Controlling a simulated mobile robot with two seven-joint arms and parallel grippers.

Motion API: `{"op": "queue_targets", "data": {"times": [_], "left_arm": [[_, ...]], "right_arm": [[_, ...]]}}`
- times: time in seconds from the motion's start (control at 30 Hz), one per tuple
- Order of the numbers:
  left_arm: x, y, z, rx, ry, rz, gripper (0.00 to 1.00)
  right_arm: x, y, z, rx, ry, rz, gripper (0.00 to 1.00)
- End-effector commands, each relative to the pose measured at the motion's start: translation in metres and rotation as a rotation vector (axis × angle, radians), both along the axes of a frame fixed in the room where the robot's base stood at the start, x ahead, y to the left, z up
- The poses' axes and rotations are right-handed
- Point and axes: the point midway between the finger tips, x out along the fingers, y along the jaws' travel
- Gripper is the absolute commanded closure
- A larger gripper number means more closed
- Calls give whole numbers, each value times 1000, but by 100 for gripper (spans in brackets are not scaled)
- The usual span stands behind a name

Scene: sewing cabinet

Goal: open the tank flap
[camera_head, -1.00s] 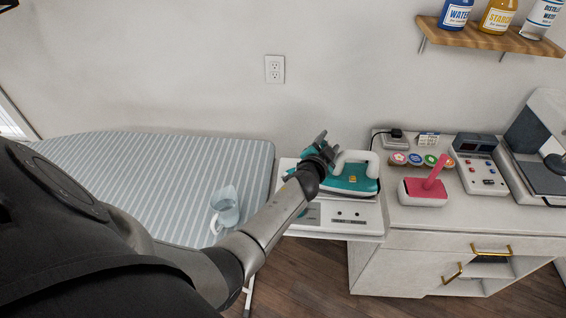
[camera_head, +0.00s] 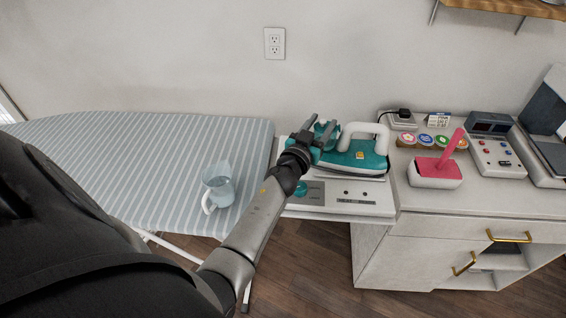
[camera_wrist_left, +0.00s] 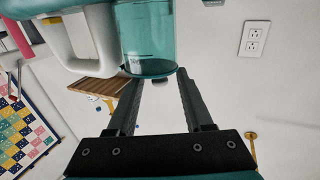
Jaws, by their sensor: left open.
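The teal and white iron (camera_head: 360,156) rests on a white station on the cabinet, its white handle on top. Its see-through teal tank (camera_wrist_left: 148,38) is in the left wrist view, beside the white handle. In the head view a teal part of the iron shows at its left end, behind my gripper. My left gripper (camera_head: 320,127) is at that end, open and empty. In the wrist view its two fingers (camera_wrist_left: 160,76) point toward the tank's edge, with a small dark tab near the tips. I cannot tell whether they touch. I cannot make out the flap clearly. My right gripper is not in view.
A striped ironing board (camera_head: 120,165) with a clear blue jug (camera_head: 219,188) is on the left. To the right on the cabinet are a pink-topped holder (camera_head: 436,172), round badges and a grey device (camera_head: 494,150). A wall outlet (camera_head: 275,43) is behind.

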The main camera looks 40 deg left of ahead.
Motion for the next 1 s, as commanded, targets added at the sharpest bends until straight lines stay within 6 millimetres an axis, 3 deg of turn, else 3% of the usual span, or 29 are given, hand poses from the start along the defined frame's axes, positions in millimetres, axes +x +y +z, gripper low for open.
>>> {"op": "queue_targets", "data": {"times": [0.2,0.77,1.0], "left_arm": [[-40,-6,4,3,3,0,49],[-140,-22,2,3,3,1,49],[-156,-9,-6,17,14,73,49]], "right_arm": [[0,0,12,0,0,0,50],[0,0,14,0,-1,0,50],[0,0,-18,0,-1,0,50]]}}
